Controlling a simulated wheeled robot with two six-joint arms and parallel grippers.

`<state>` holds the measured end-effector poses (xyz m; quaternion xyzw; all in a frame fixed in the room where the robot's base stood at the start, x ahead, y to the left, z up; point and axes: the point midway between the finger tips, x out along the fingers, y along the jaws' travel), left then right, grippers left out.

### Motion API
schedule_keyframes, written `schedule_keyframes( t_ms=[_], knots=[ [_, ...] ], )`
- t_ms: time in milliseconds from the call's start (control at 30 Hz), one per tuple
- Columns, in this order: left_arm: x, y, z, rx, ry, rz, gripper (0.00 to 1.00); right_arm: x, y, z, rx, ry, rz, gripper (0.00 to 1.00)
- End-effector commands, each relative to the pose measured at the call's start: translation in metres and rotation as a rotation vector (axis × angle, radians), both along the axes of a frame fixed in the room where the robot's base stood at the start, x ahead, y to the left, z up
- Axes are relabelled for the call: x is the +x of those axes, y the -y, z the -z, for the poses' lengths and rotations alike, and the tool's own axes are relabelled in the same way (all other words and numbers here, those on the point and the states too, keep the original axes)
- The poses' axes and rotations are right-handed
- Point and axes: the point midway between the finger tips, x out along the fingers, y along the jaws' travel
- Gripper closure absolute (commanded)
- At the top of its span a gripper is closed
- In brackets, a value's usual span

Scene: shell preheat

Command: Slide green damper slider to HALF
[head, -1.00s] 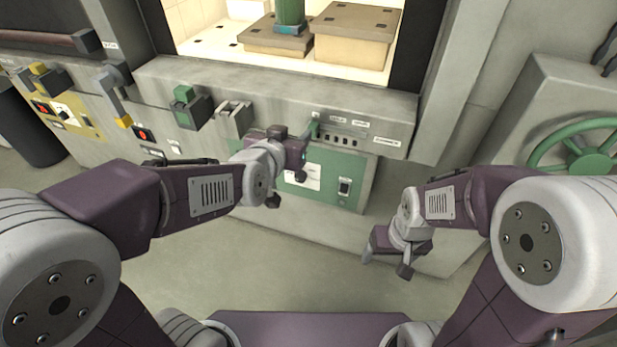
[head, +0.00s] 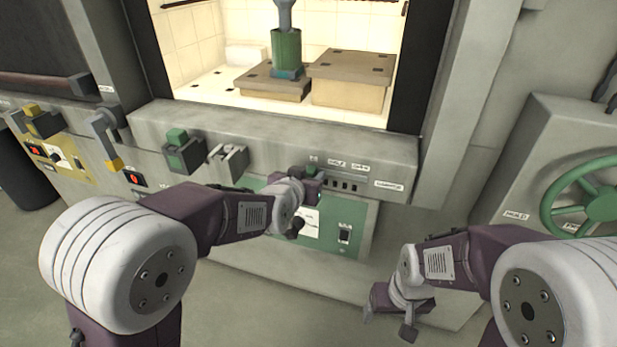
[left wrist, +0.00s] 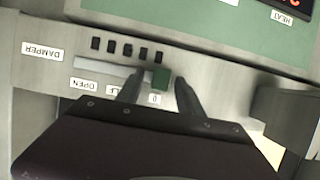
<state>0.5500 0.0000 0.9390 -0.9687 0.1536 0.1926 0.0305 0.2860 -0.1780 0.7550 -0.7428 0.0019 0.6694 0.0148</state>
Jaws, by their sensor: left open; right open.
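The green damper slider (left wrist: 161,79) sits at one end of its slot (left wrist: 105,66), beside a partly hidden label. The OPEN label (left wrist: 84,84) is by the slot's other end; the middle label is partly covered by a finger. My left gripper (left wrist: 159,92) is open, with one finger on each side of the slider; I cannot tell whether either touches it. In the head view the slider (head: 312,170) shows just above my left gripper (head: 308,188), left of the HALF label (head: 336,163). My right gripper (head: 388,318) is open and empty, low at the right.
The DAMPER label (head: 388,185) is right of the slot. A green panel with a switch (head: 344,235) lies below. A green handwheel (head: 597,205) is at the far right.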

Motion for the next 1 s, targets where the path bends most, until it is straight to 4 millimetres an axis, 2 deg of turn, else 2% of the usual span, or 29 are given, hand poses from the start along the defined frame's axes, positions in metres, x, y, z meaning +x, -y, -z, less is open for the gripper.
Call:
schedule_keyframes(
  t_ms=[100, 167, 267, 300, 1000],
  knots=[
    [-0.0002, -0.0001, -0.0003, 0.000, 0.000, 0.000, 0.56, 0.0000, 0.0000, -0.0001, 0.000, 0.000, 0.000, 0.23],
    [-0.0002, -0.0001, -0.0003, 0.000, 0.000, 0.000, 0.70, 0.0000, 0.0000, -0.0001, 0.000, 0.000, 0.000, 0.23],
    [-0.0003, -0.0001, -0.0003, 0.000, 0.000, 0.000, 0.98, 0.0000, 0.0000, -0.0001, 0.000, 0.000, 0.000, 0.23],
    [-0.0004, -0.0001, -0.0004, 0.000, 0.000, 0.000, 1.00, 0.0000, 0.0000, -0.0001, 0.000, 0.000, 0.000, 0.23],
    [-0.0005, -0.0002, -0.0005, 0.000, 0.000, 0.000, 1.00, 0.0000, 0.0000, -0.0001, 0.000, 0.000, 0.000, 0.23]
  ],
)
